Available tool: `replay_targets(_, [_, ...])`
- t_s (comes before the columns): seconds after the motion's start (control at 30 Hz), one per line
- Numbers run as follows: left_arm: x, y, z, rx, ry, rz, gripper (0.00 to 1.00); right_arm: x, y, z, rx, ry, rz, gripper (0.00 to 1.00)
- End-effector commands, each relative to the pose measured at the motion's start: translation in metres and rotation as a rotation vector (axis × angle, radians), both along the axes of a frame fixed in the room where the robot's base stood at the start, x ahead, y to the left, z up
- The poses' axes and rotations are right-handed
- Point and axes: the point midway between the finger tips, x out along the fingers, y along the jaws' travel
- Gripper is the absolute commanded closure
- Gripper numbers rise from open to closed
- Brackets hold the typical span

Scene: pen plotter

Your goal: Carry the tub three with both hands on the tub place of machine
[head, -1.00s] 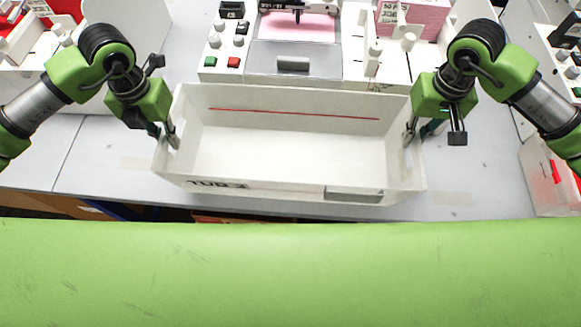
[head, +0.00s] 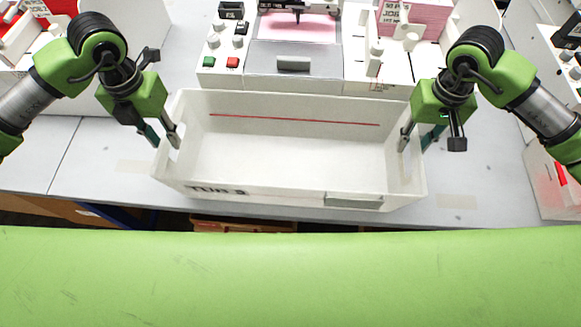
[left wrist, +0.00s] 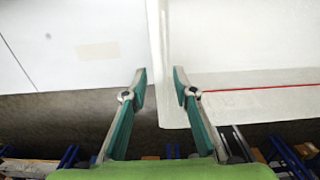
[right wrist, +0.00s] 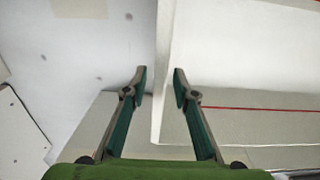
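The white tub three (head: 290,150) is an empty open box with a red line inside its far wall and a TUB 3 label on the near side. It lies in front of the machine (head: 345,75). My left gripper (head: 163,136) is at its left end wall, with one finger on each side. In the left wrist view the fingers (left wrist: 160,85) stand apart with gaps to the wall. My right gripper (head: 417,138) is at the right end wall; its fingers (right wrist: 160,85) also straddle the wall with gaps. Whether the tub rests fully on the table is unclear.
The machine has a grey handled cover (head: 293,64), pink paper (head: 298,27), and red and green buttons (head: 221,62). The grey table (head: 105,165) is clear left of the tub. A white bin (head: 549,185) stands at the right. The table's front edge is close to the tub.

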Motion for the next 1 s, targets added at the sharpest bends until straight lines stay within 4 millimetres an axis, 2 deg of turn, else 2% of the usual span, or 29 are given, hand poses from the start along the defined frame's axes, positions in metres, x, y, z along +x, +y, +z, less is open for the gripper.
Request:
replay_targets(0.1, [0.002, 0.000, 0.028, -0.001, -0.006, 0.001, 0.74, 0.000, 0.000, 0.000, 0.000, 0.000, 0.000, 0.74])
replay_targets(0.3, [0.001, 0.000, 0.067, -0.001, -0.004, 0.001, 0.74, 0.000, 0.000, 0.000, 0.000, 0.000, 0.000, 0.74])
replay_targets(0.43, [0.001, 0.000, 0.082, 0.000, -0.002, 0.002, 0.74, 0.000, 0.000, 0.000, 0.000, 0.000, 0.000, 0.74])
replay_targets(0.57, [0.000, 0.000, 0.089, -0.001, 0.000, 0.001, 0.74, 0.000, 0.000, 0.003, 0.001, -0.001, 0.000, 0.74])
replay_targets(0.67, [0.000, 0.000, 0.090, -0.001, 0.001, 0.001, 0.74, 0.001, 0.000, 0.014, 0.001, -0.003, 0.001, 0.74])
replay_targets(0.77, [0.000, 0.000, 0.090, -0.001, 0.001, 0.001, 0.74, 0.002, 0.000, 0.032, 0.001, -0.006, 0.001, 0.74])
replay_targets(1.0, [0.000, 0.000, 0.089, -0.001, 0.001, 0.001, 0.74, 0.002, 0.000, 0.084, 0.001, -0.006, 0.001, 0.74])
